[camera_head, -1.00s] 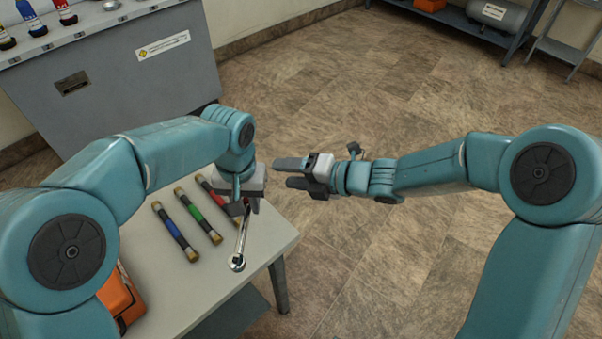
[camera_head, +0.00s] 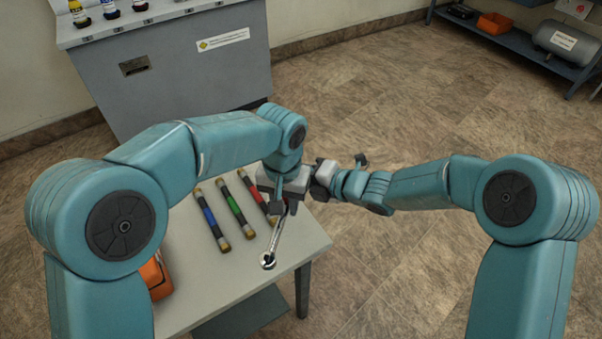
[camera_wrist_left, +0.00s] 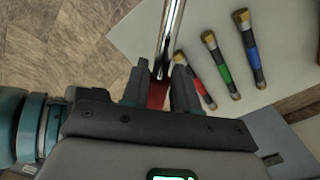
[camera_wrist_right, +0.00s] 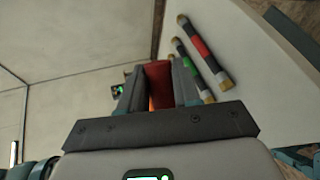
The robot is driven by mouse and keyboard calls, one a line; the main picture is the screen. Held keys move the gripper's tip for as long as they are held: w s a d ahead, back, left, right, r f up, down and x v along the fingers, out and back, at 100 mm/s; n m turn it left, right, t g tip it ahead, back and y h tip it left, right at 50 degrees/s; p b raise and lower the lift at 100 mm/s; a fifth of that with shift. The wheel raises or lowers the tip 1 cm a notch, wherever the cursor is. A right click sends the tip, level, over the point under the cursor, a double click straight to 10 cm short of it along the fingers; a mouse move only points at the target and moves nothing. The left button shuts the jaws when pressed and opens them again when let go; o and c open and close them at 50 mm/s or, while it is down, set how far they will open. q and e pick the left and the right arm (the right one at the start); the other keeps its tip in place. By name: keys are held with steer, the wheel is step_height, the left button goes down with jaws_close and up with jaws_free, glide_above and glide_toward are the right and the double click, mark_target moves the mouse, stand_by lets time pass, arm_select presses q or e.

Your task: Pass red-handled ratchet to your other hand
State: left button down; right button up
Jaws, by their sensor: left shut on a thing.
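The ratchet (camera_head: 274,240) has a shiny metal shaft and round head, pointing toward the front of the table in the head view. My left gripper (camera_head: 285,207) is shut on its red handle (camera_wrist_left: 157,94), with the metal shaft sticking out beyond the fingers. My right gripper (camera_wrist_right: 158,80) is right beside the left one, and the red handle (camera_wrist_right: 158,76) lies between its fingers in the right wrist view. Whether those fingers press on the handle is unclear. In the head view the right fingertips are largely hidden behind the left gripper.
Blue (camera_head: 211,218), green (camera_head: 236,210) and red (camera_head: 256,198) banded rods lie on the grey table (camera_head: 200,285). An orange object (camera_head: 156,277) sits at its left. A grey cabinet (camera_head: 190,75) stands behind.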

steer(key=shift+r, duration=0.15)
jaws_close()
arm_select(q)
steer(key=c, duration=0.8)
jaws_free()
